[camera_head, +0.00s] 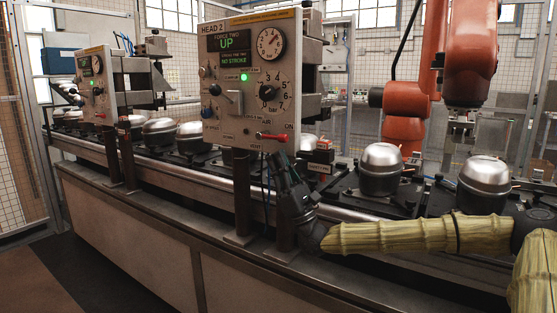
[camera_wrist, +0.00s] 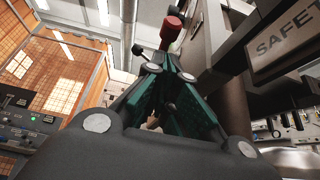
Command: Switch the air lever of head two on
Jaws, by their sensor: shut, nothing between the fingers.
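The head two panel (camera_head: 222,110) is a grey box marked HEAD 2, with a lit display reading UP and a green lamp. Its red air lever (camera_head: 272,137) sits at the lower right of the panel face. The lever lies nearly level, handle to the right, below the ON mark. My gripper (camera_head: 280,158) is just under the lever, fingers pointing up, shut and empty. In the wrist view the red lever handle (camera_wrist: 171,30) stands just beyond my fingertips (camera_wrist: 164,60). I cannot tell whether the fingertips touch it.
The panel also carries a gauge (camera_head: 271,43), a black knob (camera_head: 267,92) and a grey lever (camera_head: 232,100). A similar panel (camera_head: 97,85) stands farther left. Silver compressors (camera_head: 381,168) sit on pallets along the line. An orange robot (camera_head: 405,100) stands behind.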

